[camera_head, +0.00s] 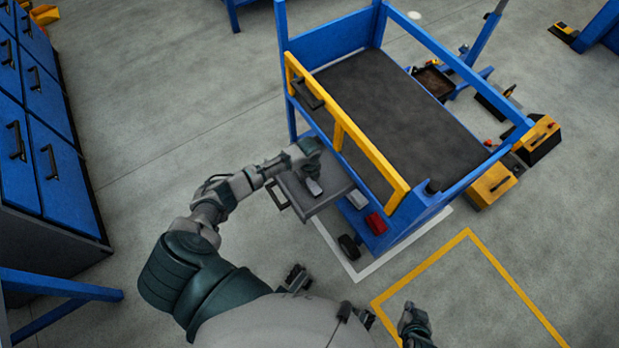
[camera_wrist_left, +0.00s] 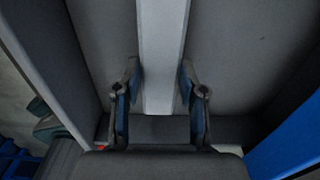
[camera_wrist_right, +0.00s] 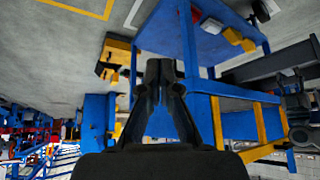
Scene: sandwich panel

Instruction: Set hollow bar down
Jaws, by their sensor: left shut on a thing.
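The hollow bar (camera_wrist_left: 164,35) is a light grey, straight-edged bar. In the left wrist view it runs between the two fingers of my left gripper (camera_wrist_left: 157,85), which is shut on it. I cannot tell whether the bar touches the drawer floor. My right gripper (camera_wrist_right: 160,72) is shut and empty, with its fingertips together.
The blue cart (camera_head: 327,48) has a dark top and a yellow rail (camera_head: 339,130) beside the drawer. A red box (camera_head: 376,223) and a light box (camera_head: 357,198) sit on its lower shelf. Blue drawer cabinets (camera_head: 30,130) stand at the left. The floor between is clear.

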